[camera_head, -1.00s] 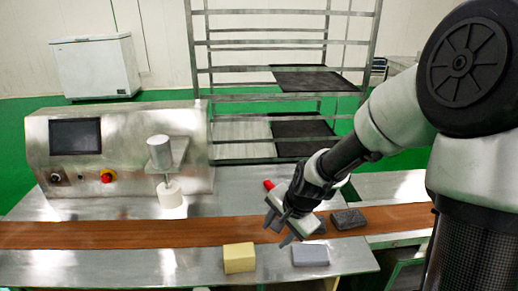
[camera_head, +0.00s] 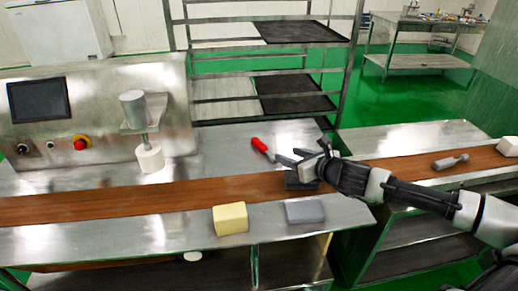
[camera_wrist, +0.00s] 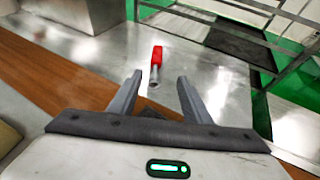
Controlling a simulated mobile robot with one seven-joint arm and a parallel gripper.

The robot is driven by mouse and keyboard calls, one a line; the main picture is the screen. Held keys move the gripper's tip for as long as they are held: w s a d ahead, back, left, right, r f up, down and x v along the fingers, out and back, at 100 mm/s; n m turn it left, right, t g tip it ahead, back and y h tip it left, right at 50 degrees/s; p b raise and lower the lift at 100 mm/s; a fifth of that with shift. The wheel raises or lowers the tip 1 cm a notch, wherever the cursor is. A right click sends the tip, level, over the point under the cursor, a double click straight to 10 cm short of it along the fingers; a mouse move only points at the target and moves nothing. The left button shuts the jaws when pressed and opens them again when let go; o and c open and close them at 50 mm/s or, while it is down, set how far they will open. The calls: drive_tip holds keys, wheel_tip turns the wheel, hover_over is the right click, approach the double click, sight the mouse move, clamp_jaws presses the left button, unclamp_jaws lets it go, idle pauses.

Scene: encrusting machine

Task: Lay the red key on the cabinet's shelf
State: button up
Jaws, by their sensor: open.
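The red key (camera_head: 261,145), with a red handle and a grey metal end, lies on the steel counter behind the brown belt. In the wrist view the red key (camera_wrist: 156,57) lies just beyond the fingertips, its metal end towards my gripper (camera_wrist: 160,79). My gripper (camera_head: 302,145) is open and empty, to the right of the key in the head view. I cannot tell its exact height above the counter. Open cabinet compartments show below the counter front (camera_head: 292,262) and on the right, where a cabinet shelf (camera_head: 425,228) is visible.
A yellow block (camera_head: 230,219) and a grey block (camera_head: 305,211) sit on the front counter. A dark block (camera_head: 301,183) is below my gripper on the belt. The machine (camera_head: 100,100) stands left with a white cylinder (camera_head: 150,158). A rack (camera_head: 183,60) stands behind. A grey tool (camera_head: 450,161) lies right.

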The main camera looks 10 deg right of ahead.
drive_tip(key=b, duration=0.3)
approach(263, 146)
drive_tip(key=x, duration=0.5)
drive_tip(key=shift+d+f, duration=0.35)
drive_tip(key=shift+d, duration=0.05)
drive_tip(key=shift+a+r+b+x, duration=0.1)
drive_tip(key=shift+a+b+x, duration=0.05)
drive_tip(key=shift+x, duration=0.8)
drive_tip(key=shift+a+r+b+x, duration=0.1)
drive_tip(key=shift+a+b+x, duration=0.1)
drive_tip(key=shift+x, duration=0.8)
drive_tip(key=shift+a+r+b+x, duration=0.1)
drive_tip(key=shift+b+x, duration=0.05)
drive_tip(key=shift+x, duration=0.8)
drive_tip(key=shift+s, duration=0.1)
clamp_jaws()
